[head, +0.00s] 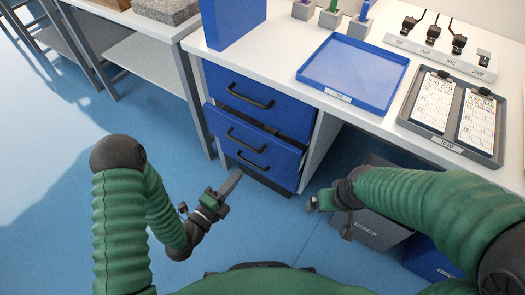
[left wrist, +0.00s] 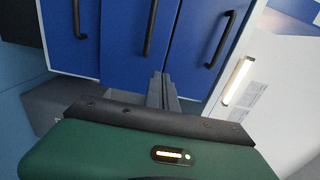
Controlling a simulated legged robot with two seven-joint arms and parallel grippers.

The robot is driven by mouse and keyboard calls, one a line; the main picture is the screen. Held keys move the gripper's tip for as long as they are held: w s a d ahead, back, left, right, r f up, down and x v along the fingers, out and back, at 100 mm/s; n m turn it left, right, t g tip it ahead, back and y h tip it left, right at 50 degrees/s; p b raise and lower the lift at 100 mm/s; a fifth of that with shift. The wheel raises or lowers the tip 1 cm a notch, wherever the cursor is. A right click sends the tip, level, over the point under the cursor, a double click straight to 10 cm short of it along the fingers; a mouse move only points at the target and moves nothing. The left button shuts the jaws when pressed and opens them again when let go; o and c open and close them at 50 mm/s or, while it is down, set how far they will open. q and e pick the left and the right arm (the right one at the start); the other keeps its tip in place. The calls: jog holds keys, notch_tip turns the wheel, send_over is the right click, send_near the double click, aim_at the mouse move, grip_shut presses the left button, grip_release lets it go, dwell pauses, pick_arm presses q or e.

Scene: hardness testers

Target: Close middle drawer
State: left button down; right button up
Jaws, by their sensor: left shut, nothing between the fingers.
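The blue drawer unit stands under the white bench. Its middle drawer (head: 262,148) is pulled partly out, with a dark gap showing behind its front. Its black handle (head: 245,140) faces me. The top drawer (head: 262,95) looks shut. My left gripper (head: 234,180) is shut and empty, low in front of the drawers, pointing towards them. In the left wrist view its closed fingers (left wrist: 160,88) point at the blue fronts, which appear turned sideways; contact cannot be told. My right gripper (head: 328,208) is right of the drawer unit, its fingers too unclear to judge.
The bench top (head: 285,95) carries a blue tray (head: 352,70) and a dark tray (head: 450,110) with clipboards. Grey (head: 370,228) and blue (head: 430,258) bins stand under the bench at right.

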aim_at(266, 138)
pick_arm(q)
jog(key=b+x, duration=0.4)
jog(key=x, duration=0.9)
jog(key=shift+w+d, duration=0.1)
jog(key=shift+w, duration=0.05)
jog(key=shift+w+d+r, duration=0.1)
jog(key=shift+w+d, duration=0.1)
jog(key=shift+w, duration=0.05)
jog(key=b+x, duration=0.1)
jog(key=x, duration=0.3)
jog(key=shift+r, duration=0.2)
jog(key=shift+w, duration=0.1)
